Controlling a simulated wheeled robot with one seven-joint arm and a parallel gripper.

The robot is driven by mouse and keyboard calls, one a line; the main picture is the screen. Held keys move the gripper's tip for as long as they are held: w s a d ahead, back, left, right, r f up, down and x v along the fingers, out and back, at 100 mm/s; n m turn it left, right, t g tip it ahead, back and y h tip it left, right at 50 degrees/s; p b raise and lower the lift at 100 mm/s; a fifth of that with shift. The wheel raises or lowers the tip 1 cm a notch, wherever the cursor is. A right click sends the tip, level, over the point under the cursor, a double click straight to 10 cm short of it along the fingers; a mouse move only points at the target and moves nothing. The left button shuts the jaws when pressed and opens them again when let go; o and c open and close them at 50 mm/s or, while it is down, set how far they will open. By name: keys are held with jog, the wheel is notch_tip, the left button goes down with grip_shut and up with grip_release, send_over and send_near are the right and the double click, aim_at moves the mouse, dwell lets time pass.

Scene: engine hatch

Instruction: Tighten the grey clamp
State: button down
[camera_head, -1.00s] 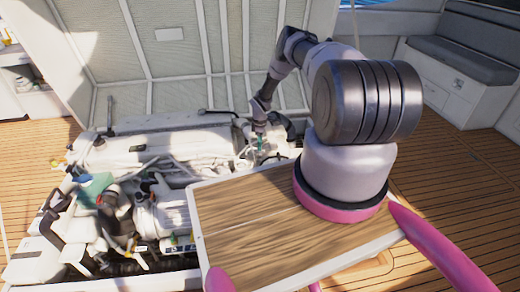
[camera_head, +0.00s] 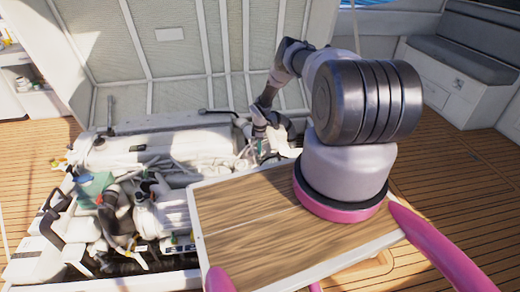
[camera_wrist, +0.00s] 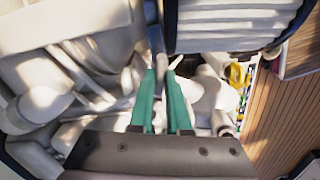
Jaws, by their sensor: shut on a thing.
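My gripper (camera_wrist: 160,75) shows in the wrist view with two green fingers close together, one on each side of a narrow grey piece (camera_wrist: 159,103). The fingers are shut on this piece, which looks like part of the grey clamp. It continues upward past the fingertips. The rest of the clamp is hard to make out among the white engine parts. In the head view my gripper (camera_head: 258,143) is small, at the right end of the engine, and the clamp cannot be told apart there.
The white engine (camera_head: 160,145) with hoses and pipes fills the open bay. The raised hatch (camera_head: 180,50) stands behind it. A ribbed white part (camera_wrist: 235,20) and a yellow item (camera_wrist: 236,75) are close to the gripper. Wooden deck (camera_head: 440,190) is open at the right.

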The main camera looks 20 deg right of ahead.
jog(key=shift+m, duration=0.3)
jog(key=m, duration=1.1)
jog(key=shift+m, duration=1.8)
jog(key=c, duration=0.9)
grip_release()
notch_tip(320, 180, up, 11)
jog(key=shift+f, duration=0.1)
